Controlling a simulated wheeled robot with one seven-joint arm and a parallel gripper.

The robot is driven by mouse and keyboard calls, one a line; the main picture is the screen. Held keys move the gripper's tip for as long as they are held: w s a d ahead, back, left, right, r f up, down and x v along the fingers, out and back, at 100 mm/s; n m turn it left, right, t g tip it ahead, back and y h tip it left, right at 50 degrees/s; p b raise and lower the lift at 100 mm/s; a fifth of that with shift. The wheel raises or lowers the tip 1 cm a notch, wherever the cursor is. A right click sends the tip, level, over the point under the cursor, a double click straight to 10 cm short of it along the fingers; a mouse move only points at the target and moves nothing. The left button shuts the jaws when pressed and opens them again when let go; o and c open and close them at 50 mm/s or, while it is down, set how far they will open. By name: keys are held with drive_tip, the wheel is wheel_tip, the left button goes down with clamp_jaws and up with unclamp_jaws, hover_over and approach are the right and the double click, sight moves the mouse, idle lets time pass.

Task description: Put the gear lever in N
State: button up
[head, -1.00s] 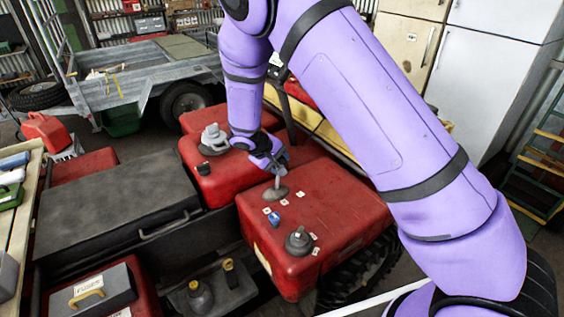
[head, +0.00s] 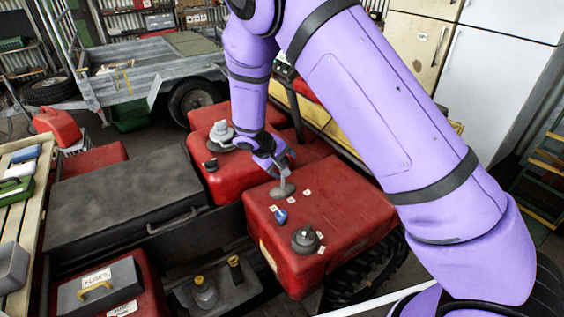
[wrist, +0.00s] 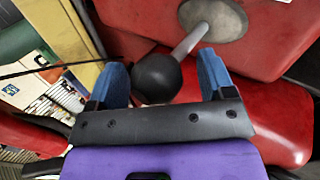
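The gear lever (head: 284,189) rises from a round grey boot on the red quad body. In the wrist view its black ball knob (wrist: 157,78) and grey shaft show, with the shaft running up and right to the boot (wrist: 213,18). My gripper (head: 283,163) is at the top of the lever. In the wrist view my gripper (wrist: 163,80) is open, with the knob between its blue fingers, near the left finger and clear of the right one. Small white gate labels (head: 291,206) lie around the boot; their letters are too small to read.
A grey round fitting (head: 221,132) is on the red panel behind. A dark box (head: 120,200) with a handle lies left. Fridges (head: 500,80) stand back right.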

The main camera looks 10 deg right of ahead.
drive_tip(key=shift+r, duration=0.15)
drive_tip(key=v, duration=1)
drive_tip(key=shift+a+r, duration=0.2)
drive_tip(key=shift+r, duration=0.05)
drive_tip(key=s+d+r+m+y, duration=0.2)
drive_tip(key=s+d+r, duration=0.5)
drive_tip(key=r, duration=0.3)
drive_tip(key=s+d+r+m+y, duration=0.1)
drive_tip(key=s+d+r+y, duration=0.1)
drive_tip(key=s+d+r, duration=0.65)
drive_tip(key=s+d+r+m+t+y, duration=0.1)
drive_tip(key=s+d+r, duration=0.1)
drive_tip(key=s, duration=0.7)
drive_tip(key=s+d+r+m+t+y, duration=0.1)
drive_tip(key=s+d+r, duration=0.1)
drive_tip(key=s+r, duration=0.3)
drive_tip(key=shift+s+r+t+y, duration=0.3)
drive_tip(key=shift+s+t, duration=0.1)
drive_tip(key=shift+s, duration=1.5)
